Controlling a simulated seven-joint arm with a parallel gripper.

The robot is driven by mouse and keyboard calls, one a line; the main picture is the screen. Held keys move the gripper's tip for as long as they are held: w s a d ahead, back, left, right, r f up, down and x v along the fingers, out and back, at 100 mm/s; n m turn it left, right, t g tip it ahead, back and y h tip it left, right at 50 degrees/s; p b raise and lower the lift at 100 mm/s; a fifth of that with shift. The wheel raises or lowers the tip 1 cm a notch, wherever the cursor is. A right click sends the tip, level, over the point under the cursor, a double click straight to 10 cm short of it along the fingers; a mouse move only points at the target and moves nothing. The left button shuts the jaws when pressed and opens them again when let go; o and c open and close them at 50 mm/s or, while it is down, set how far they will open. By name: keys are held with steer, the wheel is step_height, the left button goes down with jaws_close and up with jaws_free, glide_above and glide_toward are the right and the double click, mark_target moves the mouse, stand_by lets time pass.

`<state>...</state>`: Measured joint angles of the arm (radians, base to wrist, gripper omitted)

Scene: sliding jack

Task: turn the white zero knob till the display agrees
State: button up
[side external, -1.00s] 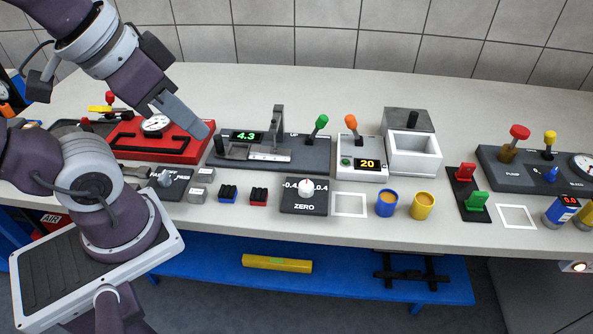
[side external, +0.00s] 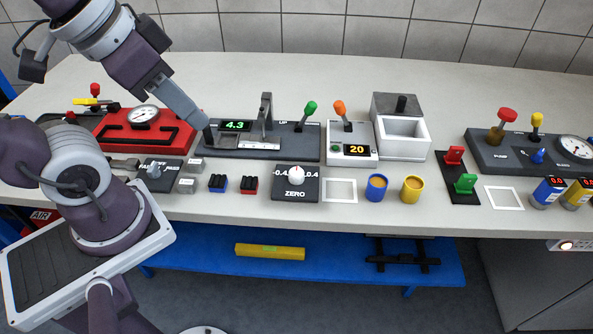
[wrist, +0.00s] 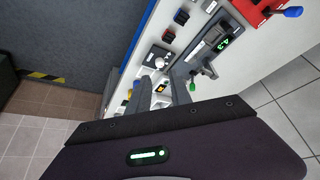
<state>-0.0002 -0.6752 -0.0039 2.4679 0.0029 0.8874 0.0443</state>
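The white zero knob (side external: 296,175) stands on a black ZERO plate (side external: 294,194) marked -0.4 and 0.4, with a small red mark near its top. The knob also shows in the wrist view (wrist: 159,62). The green display (side external: 235,125) on the dark gauge bench reads 4.3; it shows in the wrist view too (wrist: 224,43). My gripper (side external: 203,122) is above the bench's left end, up and left of the knob and apart from it. In the wrist view its two grey fingers (wrist: 163,92) stand apart with nothing visible held between them.
A box with an orange lever and a display reading 20 (side external: 355,150) is right of the bench. Blue (side external: 376,187) and yellow (side external: 412,189) cups stand right of the knob. Small blue (side external: 218,183) and red (side external: 250,185) blocks lie left of it. A green lever (side external: 309,110) rises behind.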

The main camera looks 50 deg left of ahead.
steer(key=o, duration=0.4)
steer(key=w+m, duration=0.1)
steer(key=w, duration=0.1)
steer(key=w+f+m+g, duration=0.1)
steer(key=w, duration=0.2)
steer(key=w+f+m+g, duration=0.1)
steer(key=w, duration=0.2)
steer(key=shift+d+f, duration=0.15)
steer(key=shift+f, duration=0.1)
steer(key=shift+o, duration=0.2)
steer(key=m+g, duration=0.3)
steer(key=m, duration=0.2)
glide_above(297, 171)
step_height(297, 171, down, 13)
steer(key=shift+f, duration=0.2)
step_height(297, 171, down, 7)
steer(key=shift+f, duration=0.1)
jaws_close()
